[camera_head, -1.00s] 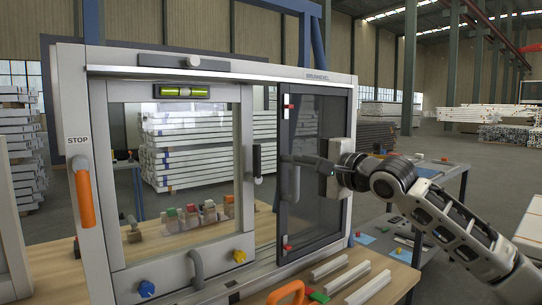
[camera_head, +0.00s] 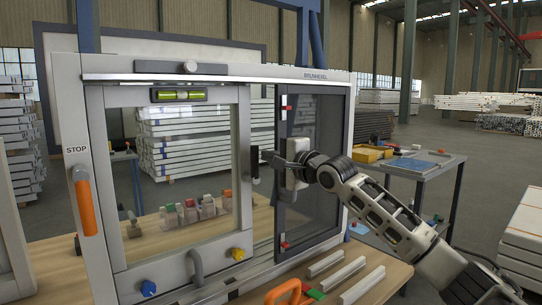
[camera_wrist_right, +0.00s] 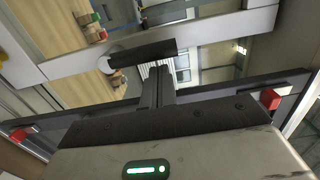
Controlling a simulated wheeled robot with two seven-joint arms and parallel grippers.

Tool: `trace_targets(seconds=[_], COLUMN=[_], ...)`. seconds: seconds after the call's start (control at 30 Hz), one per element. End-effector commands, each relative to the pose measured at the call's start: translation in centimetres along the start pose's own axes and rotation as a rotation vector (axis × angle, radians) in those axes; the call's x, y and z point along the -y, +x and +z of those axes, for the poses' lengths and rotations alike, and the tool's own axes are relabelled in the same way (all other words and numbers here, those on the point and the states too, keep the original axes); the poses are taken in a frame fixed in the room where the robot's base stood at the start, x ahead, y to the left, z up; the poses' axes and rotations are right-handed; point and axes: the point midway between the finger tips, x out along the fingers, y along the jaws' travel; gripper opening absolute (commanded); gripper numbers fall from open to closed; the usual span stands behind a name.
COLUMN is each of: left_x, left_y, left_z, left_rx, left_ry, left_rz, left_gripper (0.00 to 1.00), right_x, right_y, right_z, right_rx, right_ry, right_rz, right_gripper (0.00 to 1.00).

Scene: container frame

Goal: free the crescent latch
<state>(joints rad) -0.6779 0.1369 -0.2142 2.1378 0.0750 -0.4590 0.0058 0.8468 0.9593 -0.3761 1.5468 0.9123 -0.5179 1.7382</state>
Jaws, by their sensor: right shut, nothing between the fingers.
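The crescent latch, a short black lever, stands upright on the light sash's right stile (camera_head: 242,195) in the head view (camera_head: 255,163). In the right wrist view the lever (camera_wrist_right: 142,51) lies crosswise with a pale round base at its left end. My right gripper (camera_head: 268,154) is shut and empty, its fingertips just right of the lever. In the right wrist view the shut fingertips (camera_wrist_right: 158,68) are close below the lever; I cannot tell whether they touch it. My left gripper is not in view.
The dark-framed sash (camera_head: 317,135) with red tabs is behind my right wrist. The light sash carries a green level (camera_head: 180,95), a grey curved handle (camera_head: 196,267) and blue and yellow knobs. An orange handle (camera_head: 86,205) is on the frame's left side.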

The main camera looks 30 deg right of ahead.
Motion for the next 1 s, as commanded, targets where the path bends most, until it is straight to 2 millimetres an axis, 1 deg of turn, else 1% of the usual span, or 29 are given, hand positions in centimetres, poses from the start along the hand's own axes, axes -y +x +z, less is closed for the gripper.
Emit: trace_targets(seconds=[0.3,0.47,1.0], left_x=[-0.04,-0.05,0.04], left_y=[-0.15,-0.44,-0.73], left_z=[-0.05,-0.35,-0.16], left_rx=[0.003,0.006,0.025], left_ry=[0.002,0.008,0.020], left_rz=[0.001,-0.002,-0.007], left_gripper=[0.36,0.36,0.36], right_x=[0.05,0.20,0.33], right_y=[-0.03,-0.02,0.02], right_z=[0.08,0.33,0.92], right_rx=[0.000,0.002,0.003], right_ry=[-0.009,-0.045,-0.133], right_rz=[0.001,0.003,0.008], right_gripper=[0.00,0.00,0.00])
